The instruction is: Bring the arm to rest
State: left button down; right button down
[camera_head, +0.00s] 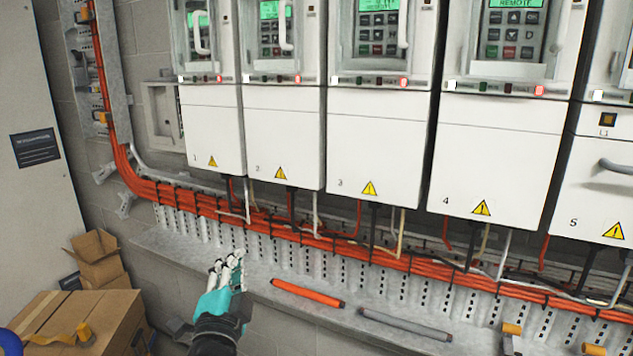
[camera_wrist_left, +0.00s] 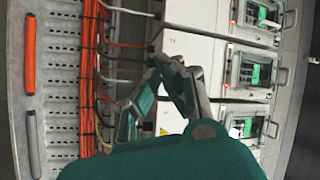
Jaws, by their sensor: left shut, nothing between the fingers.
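My left gripper (camera_head: 238,258) reaches in from the bottom of the head view, with a teal body and pale fingers. It is in front of the grey ledge (camera_head: 190,258) below the row of drives. In the left wrist view the fingers of my left gripper (camera_wrist_left: 160,64) come together at the tips, with nothing held. White drive cabinets show beyond them. An orange bar (camera_head: 307,293) lies on the ledge, right of the gripper and apart from it. My right gripper is in neither view.
White drive cabinets (camera_head: 377,145) line the wall, with orange cables (camera_head: 290,232) running beneath. A grey bar (camera_head: 405,324) lies on the ledge farther right. Cardboard boxes (camera_head: 88,312) stand at lower left, with a yellow strap (camera_head: 50,338) on one. A grey panel (camera_head: 35,180) stands at far left.

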pick_arm(q)
jog(key=s+a+f+n+g, duration=0.3)
jog(key=s+f+g, duration=0.3)
jog(key=f, duration=0.5)
jog(key=s+a+f+n+g, duration=0.2)
jog(key=s+f+n+g, duration=0.15)
jog(key=s+f, duration=0.6)
jog(key=s+a+f+n+g+h, duration=0.1)
jog(key=s+f+n+g, duration=0.1)
jog(key=s+f+g, duration=0.5)
jog(key=s+f+n, duration=0.2)
jog(key=s+f, duration=0.4)
jog(key=s, duration=0.6)
notch_tip(320, 180, down, 25)
jog(key=g, duration=0.2)
jog(key=s+a+f, duration=0.3)
jog(key=s+f, duration=1.3)
jog(key=s, duration=0.1)
jog(key=shift+f+m+g, duration=0.35)
jog(key=shift+f, duration=0.05)
